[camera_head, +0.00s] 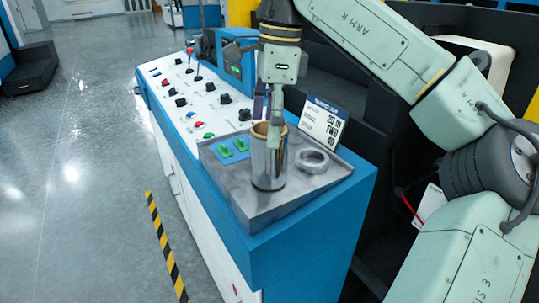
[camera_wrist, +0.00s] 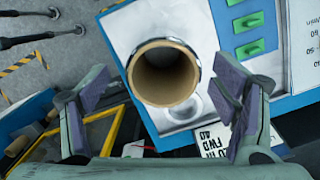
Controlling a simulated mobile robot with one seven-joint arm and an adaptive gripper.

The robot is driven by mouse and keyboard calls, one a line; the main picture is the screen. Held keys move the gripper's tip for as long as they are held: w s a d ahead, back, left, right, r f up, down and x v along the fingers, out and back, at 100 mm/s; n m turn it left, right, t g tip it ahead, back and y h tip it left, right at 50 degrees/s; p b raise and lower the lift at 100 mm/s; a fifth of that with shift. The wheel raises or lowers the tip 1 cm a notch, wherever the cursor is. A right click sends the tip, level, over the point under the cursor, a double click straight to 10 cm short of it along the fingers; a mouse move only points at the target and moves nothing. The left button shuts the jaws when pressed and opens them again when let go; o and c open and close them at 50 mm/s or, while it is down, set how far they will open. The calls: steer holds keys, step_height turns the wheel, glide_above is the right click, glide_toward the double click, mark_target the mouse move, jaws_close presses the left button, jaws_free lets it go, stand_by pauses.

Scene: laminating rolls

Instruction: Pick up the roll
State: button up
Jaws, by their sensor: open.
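The roll (camera_head: 269,165) is a shiny silver cylinder with a brown cardboard core. It stands upright on a grey metal plate (camera_head: 240,200) at the near end of the blue and white console. My gripper (camera_head: 268,115) points down at the top of the roll, and one finger overlaps the roll's upper part in the head view. In the wrist view I look down on the roll's open end (camera_wrist: 164,93). My gripper (camera_wrist: 166,76) is open there, with one finger on each side of the roll. A gap shows on both sides in this view. The roll's lower side is mostly hidden there.
A silver ring (camera_head: 312,161) lies on the plate right of the roll. Green buttons (camera_head: 233,149) sit to its left, and a white sign (camera_head: 324,122) stands behind. Knobs and levers line the console (camera_head: 195,100). The floor at left is open.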

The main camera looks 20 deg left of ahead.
mark_target(269, 156)
steer(key=shift+a+f+p, duration=0.15)
steer(key=shift+f+p, duration=0.2)
steer(key=shift+f, duration=1)
steer(key=shift+a+f+p, duration=0.1)
steer(key=shift+f+p, duration=0.2)
steer(key=shift+f, duration=1)
steer(key=shift+c, duration=0.6)
steer(key=c, duration=1.2)
